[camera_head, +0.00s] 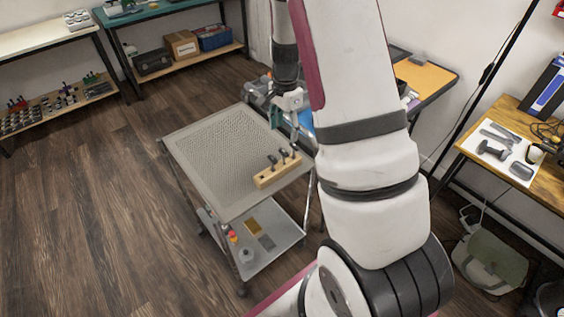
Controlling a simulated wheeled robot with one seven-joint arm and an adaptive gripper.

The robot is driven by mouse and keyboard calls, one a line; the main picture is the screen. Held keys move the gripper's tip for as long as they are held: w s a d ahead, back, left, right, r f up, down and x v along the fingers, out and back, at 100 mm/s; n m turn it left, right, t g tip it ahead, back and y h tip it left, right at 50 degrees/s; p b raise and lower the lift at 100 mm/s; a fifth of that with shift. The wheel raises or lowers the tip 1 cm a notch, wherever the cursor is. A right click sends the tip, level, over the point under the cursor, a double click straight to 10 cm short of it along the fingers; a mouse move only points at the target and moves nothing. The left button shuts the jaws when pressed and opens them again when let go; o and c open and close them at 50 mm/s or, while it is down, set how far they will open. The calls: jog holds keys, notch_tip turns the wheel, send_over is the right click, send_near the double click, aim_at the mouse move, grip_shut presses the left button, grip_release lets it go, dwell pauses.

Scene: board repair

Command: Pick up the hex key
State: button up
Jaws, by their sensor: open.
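A small wooden block (266,179) stands near the right front edge of the grey perforated cart top (205,150). Several dark-handled tools (283,156) stand upright in it. They are too small to tell which one is the hex key. My gripper (285,126) hangs pointing down above the right side of the cart, just over and behind the block. Its jaws are open, and nothing shows between them. It looks apart from the tools, but the exact gap cannot be told. My arm covers the area right of the block.
The rest of the cart top is bare. Its lower shelf (270,258) holds small items. A wooden table (480,142) with tools on a white mat stands at right. Benches and shelves (30,40) line the back left. The wooden floor (90,220) at left is clear.

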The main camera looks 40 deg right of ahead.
aim_at(284, 151)
notch_tip(284, 151, down, 6)
jog(key=shift+r, duration=0.15)
jog(key=shift+a+f+p, duration=0.15)
jog(key=shift+f+p, duration=0.1)
jog(key=shift+f, duration=1.05)
jog(key=shift+a+f+p, duration=0.1)
jog(key=shift+f+p, duration=0.15)
jog(key=shift+f, duration=1)
jog(key=c, duration=1.3)
